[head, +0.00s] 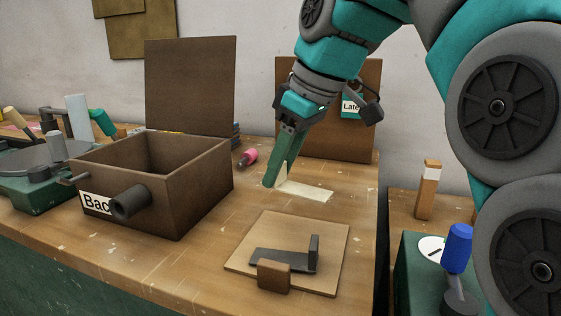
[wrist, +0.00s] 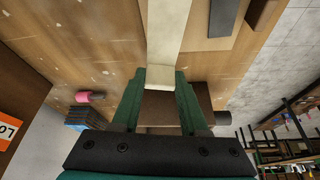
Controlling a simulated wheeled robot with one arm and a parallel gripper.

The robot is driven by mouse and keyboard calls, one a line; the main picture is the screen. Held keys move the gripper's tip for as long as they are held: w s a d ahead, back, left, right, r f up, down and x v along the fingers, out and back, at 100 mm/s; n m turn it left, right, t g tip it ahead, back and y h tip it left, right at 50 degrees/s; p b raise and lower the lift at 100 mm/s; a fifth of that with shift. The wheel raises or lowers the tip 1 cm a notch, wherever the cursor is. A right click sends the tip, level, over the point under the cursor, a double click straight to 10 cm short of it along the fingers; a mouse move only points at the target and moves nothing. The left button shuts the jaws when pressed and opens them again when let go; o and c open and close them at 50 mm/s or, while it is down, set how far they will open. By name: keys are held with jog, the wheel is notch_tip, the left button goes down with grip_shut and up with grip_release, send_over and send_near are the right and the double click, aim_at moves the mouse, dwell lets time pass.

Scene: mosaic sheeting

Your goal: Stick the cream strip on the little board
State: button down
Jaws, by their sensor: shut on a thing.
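The cream strip (head: 308,192) lies low over the bench, its far end stretching right. My gripper (head: 271,184) is shut on its left end, where a bit of cream shows turned up beside the finger. In the wrist view the strip (wrist: 168,35) runs up and away from between my fingertips (wrist: 160,77). I cannot tell whether its free end touches the bench. The little board (head: 247,257), light wood, lies flat nearer the front, apart from the strip. It carries a dark flat piece (head: 275,261) with an upright end and a brown block (head: 274,275) at its front edge.
An open brown box (head: 190,190) with a raised lid (head: 190,90) and a dark round handle stands left. A pink-ended tool (head: 248,157) lies behind. A brown panel (head: 330,120) stands at the back. The bench's right edge is close; a blue-handled item (head: 457,248) stands beyond it.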

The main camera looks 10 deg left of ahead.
aim_at(288, 185)
jog(key=shift+f+b, duration=1.95)
jog(key=shift+f, duration=1.15)
jog(key=shift+f, duration=0.15)
jog(key=shift+c, duration=1.8)
grip_release()
jog(key=shift+v, duration=1)
jog(key=p+v, duration=0.4)
jog(key=v, duration=0.1)
jog(key=shift+r, duration=0.2)
jog(key=shift+d+r+p, duration=0.15)
jog(key=shift+r+p, duration=0.1)
jog(key=shift+p, duration=0.1)
